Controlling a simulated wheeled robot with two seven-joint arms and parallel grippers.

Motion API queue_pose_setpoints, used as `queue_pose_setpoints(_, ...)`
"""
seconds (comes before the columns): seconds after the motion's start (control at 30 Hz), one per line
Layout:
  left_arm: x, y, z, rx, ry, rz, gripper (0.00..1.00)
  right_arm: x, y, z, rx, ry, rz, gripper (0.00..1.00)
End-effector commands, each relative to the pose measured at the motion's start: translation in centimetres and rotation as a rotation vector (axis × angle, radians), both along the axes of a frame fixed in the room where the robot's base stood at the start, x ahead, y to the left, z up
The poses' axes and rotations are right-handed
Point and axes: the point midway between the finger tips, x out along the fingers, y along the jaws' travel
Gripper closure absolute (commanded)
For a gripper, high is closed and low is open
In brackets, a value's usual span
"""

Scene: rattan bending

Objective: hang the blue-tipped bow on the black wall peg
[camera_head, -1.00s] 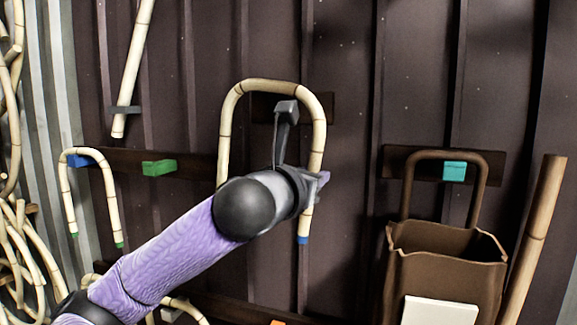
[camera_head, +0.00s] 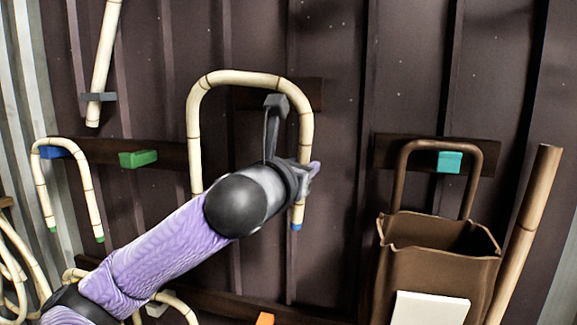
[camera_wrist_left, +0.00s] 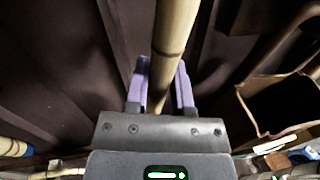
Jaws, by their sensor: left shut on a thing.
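The blue-tipped bow (camera_head: 194,130) is a pale rattan arch, held upright with its open end down. The blue tip (camera_head: 296,227) of its right leg shows; the left leg's lower end is hidden by my arm. My left gripper (camera_head: 304,177) is shut on the right leg. In the left wrist view the purple fingers (camera_wrist_left: 160,92) pinch this leg (camera_wrist_left: 174,32). The arch shows in front of a dark wall board (camera_head: 314,93). A dark block on a stalk from my wrist covers part of that board, and I cannot make out the black peg. My right gripper is out of view.
A green-tipped bow (camera_head: 88,195) hangs at a blue peg (camera_head: 54,152), left of a bare green peg (camera_head: 139,159). A teal peg (camera_head: 449,162), brown bag (camera_head: 440,265) and thick pole (camera_head: 525,235) are at right. A straight cane (camera_head: 103,55) is upper left.

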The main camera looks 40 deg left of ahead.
Motion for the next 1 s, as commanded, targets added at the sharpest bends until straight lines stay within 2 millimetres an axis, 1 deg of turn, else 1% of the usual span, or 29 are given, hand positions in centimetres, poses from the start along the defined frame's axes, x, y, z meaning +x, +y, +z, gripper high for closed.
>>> queue_pose_setpoints(0.07, -0.3, -0.1, -0.1, 0.0, -0.001, 0.001, 1.0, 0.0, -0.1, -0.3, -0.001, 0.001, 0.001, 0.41)
queue_pose_setpoints(0.5, -4.3, -1.7, 0.0, 0.0, 0.003, 0.003, 1.0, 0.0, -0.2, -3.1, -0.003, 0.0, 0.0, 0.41)
queue_pose_setpoints(0.7, -5.8, -2.6, 0.3, -0.002, 0.007, 0.001, 1.0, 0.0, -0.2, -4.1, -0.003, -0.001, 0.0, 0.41)
queue_pose_setpoints(0.8, -6.2, -2.8, 0.5, -0.004, 0.008, 0.0, 1.0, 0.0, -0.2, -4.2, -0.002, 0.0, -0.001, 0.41)
queue_pose_setpoints(1.0, -6.3, -2.9, 0.6, -0.004, 0.008, 0.0, 1.0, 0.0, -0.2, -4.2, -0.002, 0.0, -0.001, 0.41)
